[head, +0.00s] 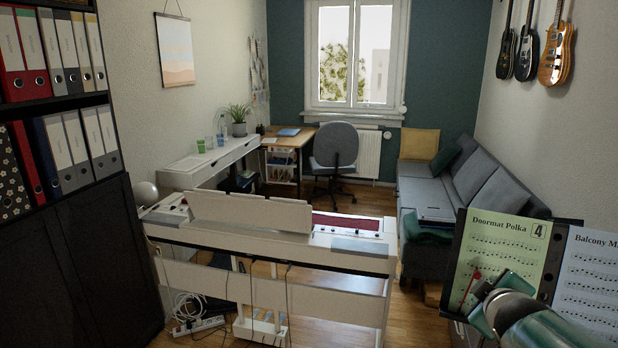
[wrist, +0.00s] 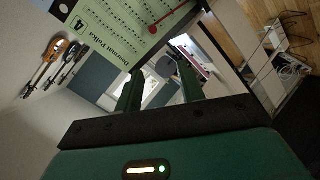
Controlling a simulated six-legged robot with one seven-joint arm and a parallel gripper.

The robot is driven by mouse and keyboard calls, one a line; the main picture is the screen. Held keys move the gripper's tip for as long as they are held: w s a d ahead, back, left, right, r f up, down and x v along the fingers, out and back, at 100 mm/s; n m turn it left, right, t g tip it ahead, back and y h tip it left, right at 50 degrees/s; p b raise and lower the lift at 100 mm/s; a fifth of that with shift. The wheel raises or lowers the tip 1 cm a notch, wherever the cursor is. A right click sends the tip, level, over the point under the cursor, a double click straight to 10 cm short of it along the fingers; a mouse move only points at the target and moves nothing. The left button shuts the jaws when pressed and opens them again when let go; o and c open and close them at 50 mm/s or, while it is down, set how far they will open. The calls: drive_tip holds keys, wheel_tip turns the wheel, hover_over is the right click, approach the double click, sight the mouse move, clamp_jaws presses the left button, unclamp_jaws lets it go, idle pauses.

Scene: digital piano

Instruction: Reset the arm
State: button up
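My arm with its green gripper reaches in at the lower right of the head view, in front of a music stand. In the wrist view my gripper (wrist: 160,80) has its two dark green fingers apart, with nothing visible between them. The left sheet, "Doormat Polka" (head: 505,240), stands upright on the stand and also shows at the top of the wrist view (wrist: 105,30). A thin red stick with a round end (head: 471,287) is in front of this sheet; I cannot tell what holds it. The right sheet (head: 590,275) is partly hidden by my arm.
A white digital piano (head: 280,245) stands in the middle, seen from behind, with cables and a power strip (head: 198,325) below. A grey sofa (head: 430,193) is at the right, a black shelf with binders (head: 80,250) at the left. A desk chair (head: 335,150) stands near the window.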

drive_tip(key=s+a+f+m+g+y, duration=0.1)
drive_tip(key=s+a+m+g+y, duration=0.1)
drive_tip(key=s+a, duration=0.6)
drive_tip(key=s+a+f+m+g+y, duration=0.1)
drive_tip(key=s+a+m+g+y, duration=0.2)
drive_tip(key=s+a, duration=0.5)
drive_tip(key=a+m+g, duration=0.1)
drive_tip(key=a+m, duration=0.1)
drive_tip(key=a, duration=0.3)
drive_tip(key=shift+s+f, duration=0.3)
drive_tip(key=shift+f, duration=0.1)
drive_tip(key=shift+d, duration=0.2)
